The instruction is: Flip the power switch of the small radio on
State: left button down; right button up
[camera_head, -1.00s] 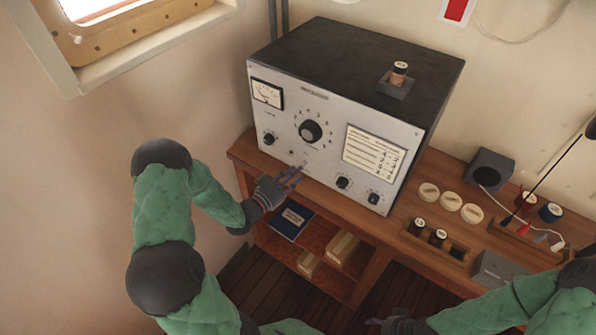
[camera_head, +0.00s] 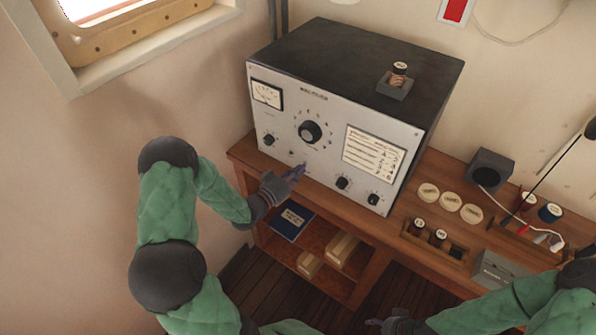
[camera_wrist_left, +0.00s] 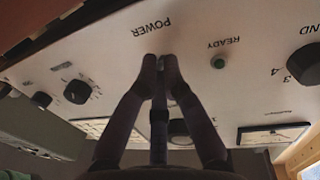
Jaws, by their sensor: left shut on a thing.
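The radio (camera_head: 330,85) is a grey-fronted box with a black top, standing on the wooden desk. Its front has a large dial, a meter, several knobs and a chart. My left gripper (camera_head: 301,168) reaches the lower front panel from the left. In the left wrist view the panel is upside down, and the left fingertips (camera_wrist_left: 161,62) meet just by the POWER label (camera_wrist_left: 151,27). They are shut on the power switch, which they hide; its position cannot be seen. A green lamp (camera_wrist_left: 218,62) sits by the READY label. My right gripper (camera_head: 376,322) is low, away from the radio.
A small cylinder in a grey holder (camera_head: 396,84) stands on the radio. Spools, pale discs (camera_head: 451,201) and a dark speaker box (camera_head: 490,170) lie to the right on the desk. A blue book (camera_head: 292,220) and boxes lie on the shelf below.

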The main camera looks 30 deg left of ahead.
pick_arm(q)
jog(key=shift+r+g+p, duration=0.25)
jog(key=shift+g+p, duration=0.05)
jog(key=shift+p, duration=0.2)
jog(key=shift+w+r+n+g+y+p, duration=0.2)
jog(key=shift+r+g+p, duration=0.25)
jog(key=shift+g+p, duration=1.6)
jog(key=shift+w+r+n+g+y+p, duration=0.15)
jog(key=shift+r+g+y+p, duration=0.5)
jog(key=shift+p, duration=2.45)
jog(key=shift+r+n+g+h+p, duration=0.1)
jog(key=shift+r+n+g+p, duration=0.1)
jog(key=shift+g+p, duration=1.95)
jog(key=shift+t+p, duration=0.45)
jog(key=c, duration=1.4)
grip_release()
jog(key=shift+r, duration=0.1)
